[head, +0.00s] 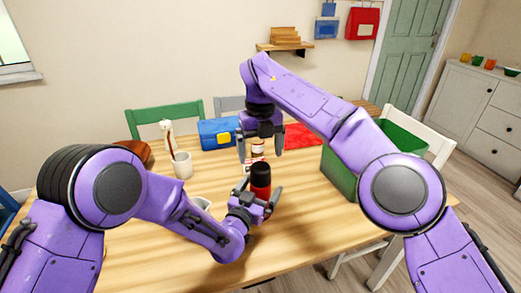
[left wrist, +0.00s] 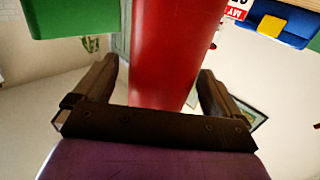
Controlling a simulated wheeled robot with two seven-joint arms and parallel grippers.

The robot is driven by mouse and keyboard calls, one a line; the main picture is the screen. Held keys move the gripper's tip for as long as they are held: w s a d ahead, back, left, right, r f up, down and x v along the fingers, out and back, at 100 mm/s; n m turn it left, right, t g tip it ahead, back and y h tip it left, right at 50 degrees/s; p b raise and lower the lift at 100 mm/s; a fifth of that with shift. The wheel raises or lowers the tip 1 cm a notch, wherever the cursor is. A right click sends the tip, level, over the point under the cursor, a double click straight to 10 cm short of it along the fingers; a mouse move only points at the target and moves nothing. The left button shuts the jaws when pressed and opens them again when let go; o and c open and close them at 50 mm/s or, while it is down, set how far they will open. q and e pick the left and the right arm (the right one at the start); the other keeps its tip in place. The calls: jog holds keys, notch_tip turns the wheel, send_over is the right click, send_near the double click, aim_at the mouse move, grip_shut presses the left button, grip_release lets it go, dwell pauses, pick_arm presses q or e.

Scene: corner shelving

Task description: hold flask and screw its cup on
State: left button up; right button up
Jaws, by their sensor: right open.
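The flask (head: 261,188) is a red cylinder with a black top, standing upright on the table. My left gripper (head: 259,195) is low around it, one finger on each side. In the left wrist view the red flask body (left wrist: 170,50) rises between the fingers, with a visible gap at the left finger, so the gripper looks open. My right gripper (head: 261,150) hangs above and behind the flask, open and pointing down, with nothing held. I cannot tell whether the black top is the screw cup. A pale cup (head: 203,203) is partly hidden by my left arm.
A labelled bottle (head: 257,148) stands behind the flask, near my right gripper. A green bin (head: 341,177) stands to the right. The front table is clear.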

pick_arm(q)
jog(key=b+v, duration=0.2)
jog(key=v, duration=0.8)
jog(key=shift+s+a, duration=0.2)
pick_arm(e)
notch_tip(320, 180, down, 2)
jog(key=shift+f, duration=0.1)
pick_arm(q)
jog(key=shift+r, duration=0.1)
